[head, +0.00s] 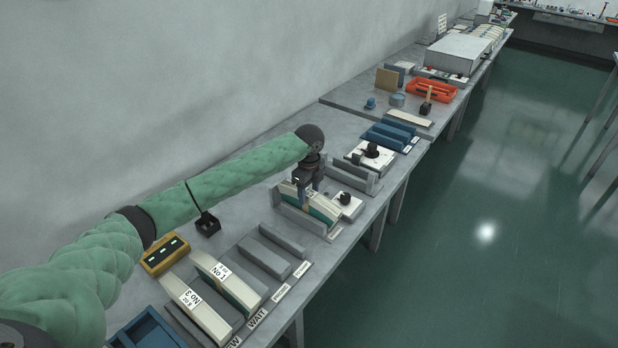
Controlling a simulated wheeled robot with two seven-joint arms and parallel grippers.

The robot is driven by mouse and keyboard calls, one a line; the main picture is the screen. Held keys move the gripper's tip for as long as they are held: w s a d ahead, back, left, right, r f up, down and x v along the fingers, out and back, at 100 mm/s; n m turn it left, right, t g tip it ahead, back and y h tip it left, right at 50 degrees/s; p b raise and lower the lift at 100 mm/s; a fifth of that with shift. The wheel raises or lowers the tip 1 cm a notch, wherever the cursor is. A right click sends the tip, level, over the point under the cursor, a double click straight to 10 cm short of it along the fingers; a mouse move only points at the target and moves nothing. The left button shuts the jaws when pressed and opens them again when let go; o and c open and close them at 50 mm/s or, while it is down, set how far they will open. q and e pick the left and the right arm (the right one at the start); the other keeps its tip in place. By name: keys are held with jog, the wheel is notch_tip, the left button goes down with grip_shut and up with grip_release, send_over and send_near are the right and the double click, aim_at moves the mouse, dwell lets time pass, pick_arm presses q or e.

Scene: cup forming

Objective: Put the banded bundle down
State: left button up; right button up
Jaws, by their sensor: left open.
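The banded bundle (322,213), cream with a green side and a brownish band, sits in a grey channel holder (297,220) on the bench. My left gripper (308,194) is open, pointing down at the top of the bundle. Its dark fingers hide part of the bundle and its label. I cannot tell whether the fingers still touch it. My right gripper is not in view.
Two cream bundles marked No.1 (236,287) and No.3 (198,311) lie in grey holders at the near end. A white block with a black knob (346,203) stands just right of the banded bundle. An orange tray (432,90) is farther along. The wall runs behind the bench.

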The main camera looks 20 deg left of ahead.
pick_arm(q)
notch_tip(320, 180, up, 8)
jog(key=b, duration=0.2)
jog(key=shift+r+b, duration=0.1)
jog(key=shift+b, duration=0.2)
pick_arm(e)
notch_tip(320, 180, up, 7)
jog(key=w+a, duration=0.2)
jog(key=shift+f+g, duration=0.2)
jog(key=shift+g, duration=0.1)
pick_arm(q)
jog(key=shift+r, duration=0.1)
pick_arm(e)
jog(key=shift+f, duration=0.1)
